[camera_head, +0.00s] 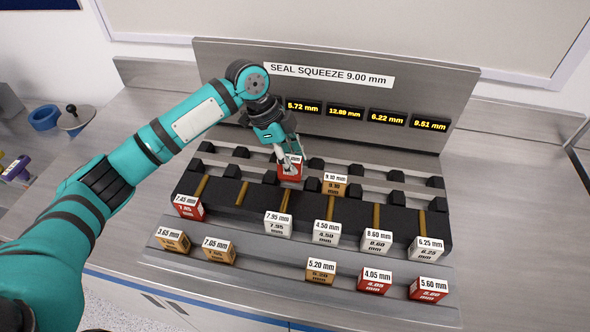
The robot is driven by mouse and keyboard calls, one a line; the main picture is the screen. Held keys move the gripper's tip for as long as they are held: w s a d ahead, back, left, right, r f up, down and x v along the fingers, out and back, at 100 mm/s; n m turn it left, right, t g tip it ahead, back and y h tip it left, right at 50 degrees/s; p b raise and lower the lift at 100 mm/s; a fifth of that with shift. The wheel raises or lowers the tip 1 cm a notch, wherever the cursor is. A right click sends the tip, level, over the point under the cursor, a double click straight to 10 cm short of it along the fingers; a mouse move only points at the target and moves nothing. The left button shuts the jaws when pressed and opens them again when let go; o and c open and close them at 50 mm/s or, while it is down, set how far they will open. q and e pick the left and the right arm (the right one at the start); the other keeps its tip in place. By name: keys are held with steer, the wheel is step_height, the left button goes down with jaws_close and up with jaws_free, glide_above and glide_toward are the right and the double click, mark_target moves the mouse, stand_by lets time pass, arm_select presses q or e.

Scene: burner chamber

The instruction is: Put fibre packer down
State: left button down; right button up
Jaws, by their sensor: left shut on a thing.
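My left gripper (289,156) points down, shut on a red block with a white top label, which I take to be the fibre packer (297,174). The fingers hide most of its label; only "mm" shows. The block is at the back part of the stepped black-and-metal rack (225,192), left of an orange block marked 9.10 mm (335,185). I cannot tell whether the held block touches the rack. My right gripper is not in view.
Several red, white and orange labelled blocks stand on the front steps, such as 7.95 mm (278,225) and 4.05 mm (374,282). Behind rises a panel (230,60) with a "SEAL SQUEEZE 9.00 mm" sign (328,75) and several yellow-digit displays.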

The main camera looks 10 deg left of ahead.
arm_select(q)
step_height(320, 180, down, 4)
steer(key=shift+d+r+p, duration=0.1)
steer(key=shift+r+p, duration=0.05)
steer(key=shift+p, duration=0.25)
steer(key=shift+f, duration=0.3)
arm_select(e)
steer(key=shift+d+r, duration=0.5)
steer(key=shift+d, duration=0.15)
arm_select(q)
steer(key=c, duration=1.1)
jaws_free()
steer(key=shift+f, duration=0.15)
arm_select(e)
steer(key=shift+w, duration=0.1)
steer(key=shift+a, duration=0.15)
